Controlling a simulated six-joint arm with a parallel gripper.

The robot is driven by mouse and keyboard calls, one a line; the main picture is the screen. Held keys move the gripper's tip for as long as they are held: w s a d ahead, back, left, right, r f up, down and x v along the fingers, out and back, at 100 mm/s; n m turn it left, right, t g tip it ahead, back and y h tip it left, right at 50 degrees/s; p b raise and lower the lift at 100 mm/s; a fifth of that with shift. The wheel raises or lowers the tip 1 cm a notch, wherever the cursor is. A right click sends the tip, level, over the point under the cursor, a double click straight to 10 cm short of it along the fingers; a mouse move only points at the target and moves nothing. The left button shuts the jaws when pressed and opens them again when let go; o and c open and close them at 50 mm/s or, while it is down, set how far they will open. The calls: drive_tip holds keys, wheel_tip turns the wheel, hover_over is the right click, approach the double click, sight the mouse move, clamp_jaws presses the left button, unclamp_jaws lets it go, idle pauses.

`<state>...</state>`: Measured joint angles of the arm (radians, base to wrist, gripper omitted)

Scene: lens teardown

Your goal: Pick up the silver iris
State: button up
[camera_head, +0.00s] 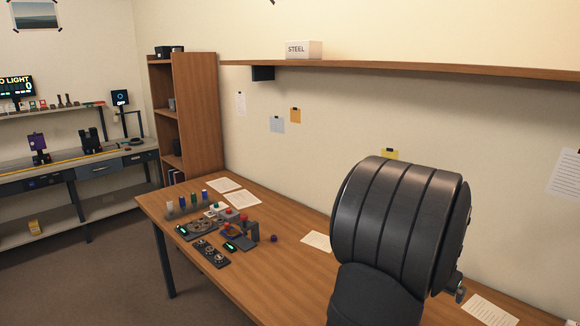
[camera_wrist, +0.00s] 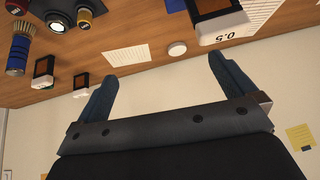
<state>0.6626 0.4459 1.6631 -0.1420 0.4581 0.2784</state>
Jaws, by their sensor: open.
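I cannot pick out the silver iris for certain. In the head view, several small round ringed parts sit in a dark tray (camera_head: 211,253) at the front left of the wooden table, too small to tell apart. In the wrist view, my gripper (camera_wrist: 163,70) is open and empty, its two blue fingers wide apart against the pale wall and table edge. No part lies between the fingers. A dark round piece with a bright centre (camera_wrist: 57,19) shows at the top left of the wrist view, apart from the fingers; I cannot tell what it is.
The wooden table (camera_head: 290,270) has a cluster of small parts on its left and papers (camera_head: 240,199) behind. A shelf (camera_head: 400,68) runs along the wall above. In the wrist view, a block marked 0.5 (camera_wrist: 222,24) and a white disc (camera_wrist: 177,48) lie beyond the fingers.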

drive_tip(key=c, duration=0.8)
drive_tip(key=shift+c, duration=0.2)
drive_tip(key=s+d+m+g+y, duration=0.2)
drive_tip(key=s+d+g+y, duration=0.3)
drive_tip(key=s+d, duration=0.9)
drive_tip(key=f, duration=0.3)
drive_tip(key=w+d+f, duration=0.1)
drive_tip(key=f, duration=0.3)
drive_tip(key=w+f, duration=0.1)
drive_tip(key=f, duration=0.3)
drive_tip(key=shift+w+d+f, duration=0.15)
drive_tip(key=shift+d+f, duration=0.05)
drive_tip(key=shift+d, duration=0.05)
drive_tip(key=shift+d+f, duration=0.2)
drive_tip(key=shift+f, duration=1.2)
drive_tip(key=shift+d+f, duration=0.15)
drive_tip(key=shift+f, duration=1.25)
